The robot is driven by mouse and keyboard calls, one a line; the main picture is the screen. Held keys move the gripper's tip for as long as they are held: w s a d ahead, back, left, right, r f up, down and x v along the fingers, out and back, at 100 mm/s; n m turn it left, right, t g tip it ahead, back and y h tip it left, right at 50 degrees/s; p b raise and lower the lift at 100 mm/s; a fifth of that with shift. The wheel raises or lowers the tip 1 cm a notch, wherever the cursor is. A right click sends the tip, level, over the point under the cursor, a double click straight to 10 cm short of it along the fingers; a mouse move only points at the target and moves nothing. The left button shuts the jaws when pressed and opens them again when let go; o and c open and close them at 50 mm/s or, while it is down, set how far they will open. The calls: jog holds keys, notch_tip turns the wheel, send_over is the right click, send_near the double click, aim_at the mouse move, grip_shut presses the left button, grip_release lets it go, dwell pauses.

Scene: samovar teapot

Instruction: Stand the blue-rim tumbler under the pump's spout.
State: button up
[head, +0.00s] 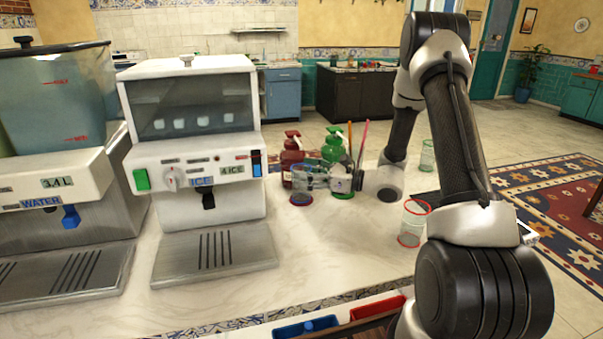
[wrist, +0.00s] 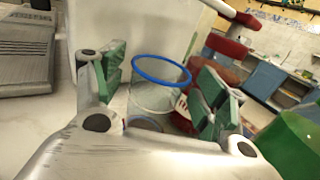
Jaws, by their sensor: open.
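The blue-rim tumbler (wrist: 154,98) is clear and shows between my fingers in the wrist view, its rim facing up. My gripper (head: 312,178) is low over the counter; in the wrist view its green-padded fingers (wrist: 160,92) are open on either side of the tumbler. I cannot tell whether a pad touches the glass. A red pump bottle (head: 291,160) stands just behind my gripper, and it shows behind the tumbler in the wrist view (wrist: 226,48). A green pump bottle (head: 333,148) stands to its right. In the head view my gripper mostly hides the tumbler.
A white ice machine (head: 215,185) stands left of my gripper, with a water dispenser (head: 62,178) further left. A red-rim tumbler (head: 411,232) and a green-rim tumbler (head: 427,157) stand to the right. A round dark disc (head: 301,199) lies below my gripper. The front-centre counter is clear.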

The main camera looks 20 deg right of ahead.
jog(key=v, duration=1.1)
jog(key=s+a+r+n+g+h, duration=0.2)
jog(key=s+a+r+n+g, duration=0.25)
jog(key=s+n, duration=0.3)
jog(key=s+a+r+n+g+h, duration=0.25)
jog(key=s+r+n+g, duration=0.3)
jog(key=s, duration=0.35)
jog(key=s+d+r+n+t+h, duration=0.4)
jog(key=s+d+r+n+h, duration=0.3)
jog(key=s+d+n+h, duration=0.3)
jog(key=shift+s+d+n, duration=0.3)
jog(key=shift+d+n, duration=0.45)
jog(key=shift+n, duration=0.15)
jog(key=shift+h, duration=0.25)
